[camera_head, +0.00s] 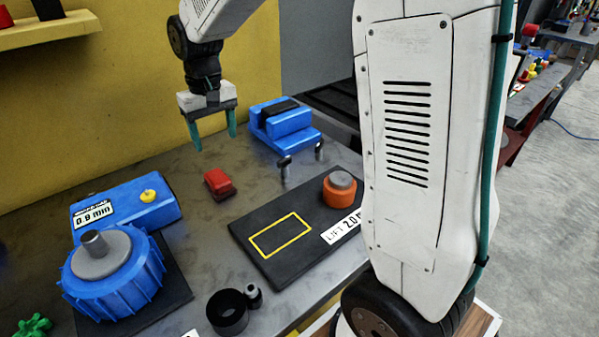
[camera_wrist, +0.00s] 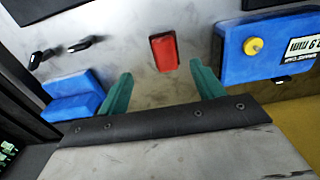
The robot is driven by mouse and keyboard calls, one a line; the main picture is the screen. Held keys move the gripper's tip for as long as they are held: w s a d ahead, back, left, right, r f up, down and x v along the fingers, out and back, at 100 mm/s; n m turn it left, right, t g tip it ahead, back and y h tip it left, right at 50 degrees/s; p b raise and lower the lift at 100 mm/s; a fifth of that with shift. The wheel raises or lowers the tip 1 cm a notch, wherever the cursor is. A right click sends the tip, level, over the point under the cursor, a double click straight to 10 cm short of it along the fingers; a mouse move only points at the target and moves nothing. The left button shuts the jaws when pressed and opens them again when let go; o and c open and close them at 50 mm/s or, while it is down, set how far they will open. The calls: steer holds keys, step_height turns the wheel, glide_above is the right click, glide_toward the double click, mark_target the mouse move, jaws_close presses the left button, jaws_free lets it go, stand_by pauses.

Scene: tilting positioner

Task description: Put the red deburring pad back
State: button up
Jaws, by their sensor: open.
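The red deburring pad (camera_head: 218,184) lies on the grey metal bench top, just behind a black mat. It also shows in the wrist view (camera_wrist: 164,51), beyond and between my fingertips. My gripper (camera_head: 211,144) is open, with teal fingers pointing down, and is above the bench behind the pad. Nothing is between its fingers, which also show in the wrist view (camera_wrist: 161,82). The black mat (camera_head: 262,215) has an empty yellow-outlined rectangle (camera_head: 280,236) on its left part and an orange cylinder with a grey top (camera_head: 341,188) on its right part.
A blue vise-like block (camera_head: 286,128) stands behind, with two dark pegs in front. A blue box with a yellow button (camera_head: 148,196) and a blue ribbed rotary fixture (camera_head: 118,275) stand left. A black ring (camera_head: 228,312) is at the front. A yellow wall is behind.

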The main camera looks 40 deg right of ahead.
steer(key=s+d+r, duration=0.1)
steer(key=s+r, duration=0.2)
steer(key=s, duration=0.4)
steer(key=s+d+r, duration=0.1)
steer(key=s+r, duration=0.2)
steer(key=s, duration=0.5)
steer(key=s+f+t, duration=0.1)
steer(key=s, duration=1.4)
steer(key=shift+s+d+f, duration=0.15)
steer(key=shift+d+f, duration=0.05)
steer(key=shift+d, duration=0.1)
